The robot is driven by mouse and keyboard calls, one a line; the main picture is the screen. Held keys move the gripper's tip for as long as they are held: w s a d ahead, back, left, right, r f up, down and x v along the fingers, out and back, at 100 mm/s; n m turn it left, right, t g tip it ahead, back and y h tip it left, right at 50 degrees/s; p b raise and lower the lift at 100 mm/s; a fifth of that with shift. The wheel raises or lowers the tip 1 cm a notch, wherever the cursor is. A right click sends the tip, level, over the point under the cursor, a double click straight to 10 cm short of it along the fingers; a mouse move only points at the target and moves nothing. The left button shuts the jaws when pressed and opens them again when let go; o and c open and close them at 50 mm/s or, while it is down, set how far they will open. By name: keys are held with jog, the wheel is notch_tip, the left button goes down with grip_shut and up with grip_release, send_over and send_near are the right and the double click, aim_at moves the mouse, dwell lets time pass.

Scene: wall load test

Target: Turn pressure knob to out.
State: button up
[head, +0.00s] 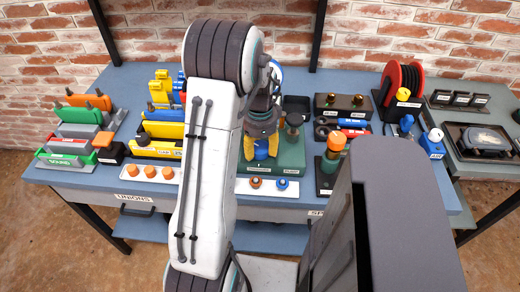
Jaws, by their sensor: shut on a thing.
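A green test stand (291,155) sits on the blue bench, partly hidden behind my arm. A blue knob (261,152), which seems to be the pressure knob, stands on the left part of this stand. My gripper (261,147), with yellow fingers, points down and is shut on the blue knob. The fingers cover much of the knob, and its pointer or marking cannot be made out. A dark upright fitting (293,124) stands on the stand just right of my gripper.
A white strip (268,190) with orange and blue caps lies in front of the stand. An orange-topped post (335,143) stands to the right. A red hose reel (402,82) is at the back right. Several coloured holders (80,115) fill the left side.

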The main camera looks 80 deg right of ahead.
jog(key=n+b, duration=0.1)
jog(key=n, duration=0.5)
jog(key=shift+a+f, duration=0.1)
jog(key=shift+f, duration=0.05)
jog(key=n, duration=0.6)
jog(key=shift+b, duration=0.35)
jog(key=n, duration=0.6)
jog(key=shift+b, duration=0.3)
jog(key=n, duration=0.5)
jog(key=shift+n, duration=0.3)
jog(key=o, duration=1.2)
